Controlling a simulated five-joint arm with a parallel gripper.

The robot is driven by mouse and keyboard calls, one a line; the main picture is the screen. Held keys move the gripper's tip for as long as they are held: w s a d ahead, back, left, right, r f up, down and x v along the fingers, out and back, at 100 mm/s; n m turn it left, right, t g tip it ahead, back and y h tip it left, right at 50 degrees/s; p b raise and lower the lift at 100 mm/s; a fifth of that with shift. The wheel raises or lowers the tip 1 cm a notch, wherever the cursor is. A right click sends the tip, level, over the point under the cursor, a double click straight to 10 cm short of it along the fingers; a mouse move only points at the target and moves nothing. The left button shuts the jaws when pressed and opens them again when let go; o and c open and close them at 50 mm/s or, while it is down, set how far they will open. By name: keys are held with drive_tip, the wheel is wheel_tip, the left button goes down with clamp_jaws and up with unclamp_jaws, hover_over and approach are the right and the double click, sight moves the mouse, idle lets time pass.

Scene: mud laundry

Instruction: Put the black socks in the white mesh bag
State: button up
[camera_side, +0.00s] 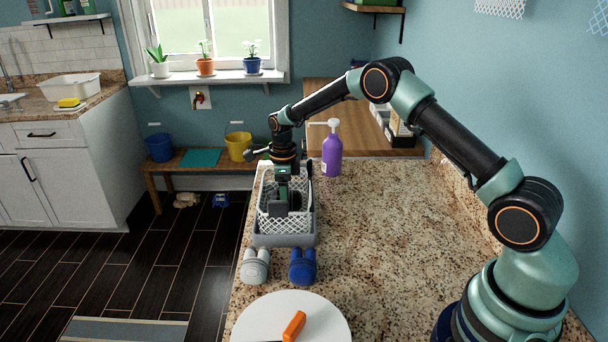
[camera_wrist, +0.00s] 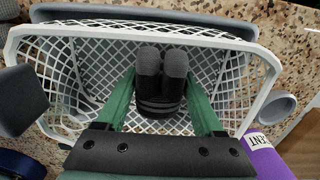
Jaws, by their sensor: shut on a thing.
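The black socks (camera_wrist: 160,85) are a dark rolled pair between the two green fingers of my gripper (camera_wrist: 162,100) in the wrist view. My gripper, also in the side view (camera_side: 283,200), is shut on them, pointing down. The white mesh bag (camera_wrist: 62,100) has a stiff pale rim and open top. The socks are within its rim in the wrist view; whether they touch its bottom I cannot tell. In the side view the bag (camera_side: 302,212) stands in a grey tray (camera_side: 284,240), and the socks (camera_side: 280,208) are partly hidden by my gripper.
A grey-white sock pair (camera_side: 255,266) and a blue sock pair (camera_side: 302,266) lie in front of the tray. A white plate (camera_side: 265,315) with an orange-handled tool (camera_side: 294,325) is nearer. A purple bottle (camera_side: 332,155) stands behind right. The counter's right side is clear.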

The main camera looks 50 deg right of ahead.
drive_tip(key=shift+f, duration=0.15)
drive_tip(key=o, duration=1.4)
